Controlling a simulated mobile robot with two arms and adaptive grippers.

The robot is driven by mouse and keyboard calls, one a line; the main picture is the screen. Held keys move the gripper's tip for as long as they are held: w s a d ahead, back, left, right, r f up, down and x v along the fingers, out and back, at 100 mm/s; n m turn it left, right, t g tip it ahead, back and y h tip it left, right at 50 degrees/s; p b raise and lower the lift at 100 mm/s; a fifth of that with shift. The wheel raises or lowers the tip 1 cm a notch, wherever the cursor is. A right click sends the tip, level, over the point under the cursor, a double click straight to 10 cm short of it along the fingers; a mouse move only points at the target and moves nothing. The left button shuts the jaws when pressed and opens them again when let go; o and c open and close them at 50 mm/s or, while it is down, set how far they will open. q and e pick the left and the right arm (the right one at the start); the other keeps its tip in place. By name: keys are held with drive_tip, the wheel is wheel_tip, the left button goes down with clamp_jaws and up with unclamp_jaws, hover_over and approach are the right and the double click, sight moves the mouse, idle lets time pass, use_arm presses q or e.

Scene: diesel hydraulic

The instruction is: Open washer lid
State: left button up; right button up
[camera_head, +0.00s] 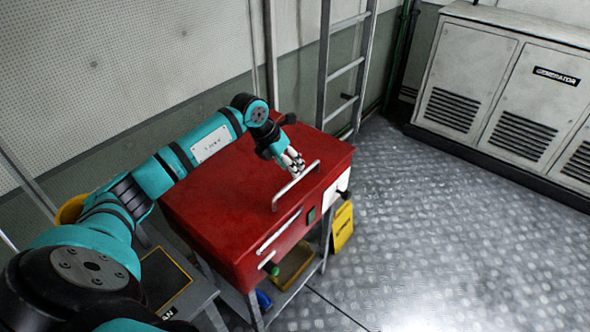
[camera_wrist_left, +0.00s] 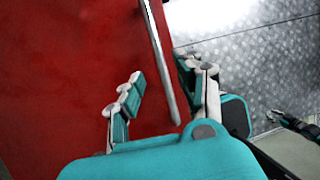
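The washer is a red box with a flat red lid (camera_head: 235,180) on a grey stand, and the lid lies shut. A pale bar handle (camera_head: 290,190) runs across the lid near its front edge. My left gripper (camera_head: 295,161) is over the lid at the far end of the handle. In the left wrist view my left gripper (camera_wrist_left: 160,75) has its fingers spread, with the handle (camera_wrist_left: 160,50) passing between them in the picture. I cannot tell if they touch it. A small dark and teal shape at that view's right edge may be my right gripper; this is unclear.
A grey generator cabinet (camera_head: 505,95) stands at the back right. A ladder (camera_head: 345,65) leans by the wall behind the washer. A yellow item (camera_head: 342,227) is beside the stand. The metal floor (camera_head: 450,225) to the right is clear.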

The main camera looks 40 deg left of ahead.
use_arm(q)
drive_tip(key=shift+x, duration=2.2)
drive_tip(key=shift+c, duration=0.2)
clamp_jaws()
